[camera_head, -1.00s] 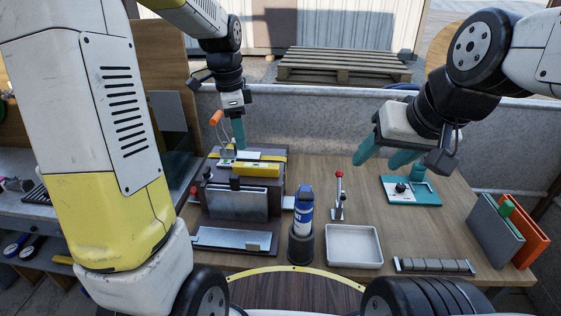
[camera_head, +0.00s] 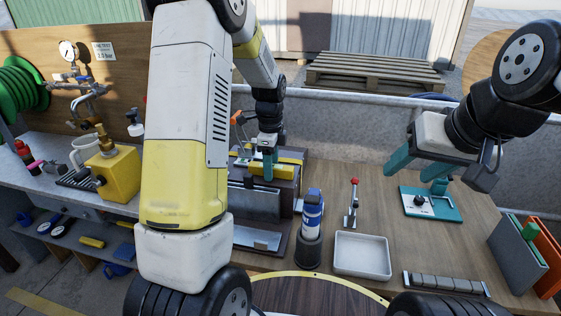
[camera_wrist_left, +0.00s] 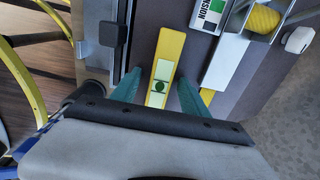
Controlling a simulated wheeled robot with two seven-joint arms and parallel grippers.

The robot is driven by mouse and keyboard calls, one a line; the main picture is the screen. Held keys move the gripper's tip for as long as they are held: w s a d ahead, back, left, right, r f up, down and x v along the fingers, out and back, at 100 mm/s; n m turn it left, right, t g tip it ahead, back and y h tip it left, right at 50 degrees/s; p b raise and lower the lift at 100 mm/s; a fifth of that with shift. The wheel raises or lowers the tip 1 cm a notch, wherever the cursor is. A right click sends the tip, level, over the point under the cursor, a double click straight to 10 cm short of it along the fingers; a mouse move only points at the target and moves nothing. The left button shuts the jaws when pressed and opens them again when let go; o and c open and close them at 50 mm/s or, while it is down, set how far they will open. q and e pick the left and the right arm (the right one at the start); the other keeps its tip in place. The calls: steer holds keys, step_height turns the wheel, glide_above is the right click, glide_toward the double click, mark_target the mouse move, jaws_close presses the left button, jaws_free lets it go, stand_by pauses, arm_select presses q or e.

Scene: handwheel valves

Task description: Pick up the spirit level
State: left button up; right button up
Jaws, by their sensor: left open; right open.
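The spirit level is a yellow bar with a green vial. In the head view the level (camera_head: 284,173) lies on top of a dark block fixture (camera_head: 285,193), partly hidden by my gripper. In the left wrist view the level (camera_wrist_left: 171,50) runs away from me between my fingers. My left gripper (camera_head: 268,164) is open and pointing down at the level. In the wrist view its teal fingers (camera_wrist_left: 158,92) stand one on each side of the bar, with small gaps visible. My right gripper (camera_head: 417,168) is open and empty over the right part of the bench.
On the bench are a blue-labelled bottle (camera_head: 312,214) in a dark holder, a white tray (camera_head: 361,256), a red-knobbed lever (camera_head: 352,205) and a teal plate (camera_head: 444,209).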

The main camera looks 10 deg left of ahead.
arm_select(q)
jaws_close()
steer(key=shift+r, duration=0.1)
stand_by(0.3)
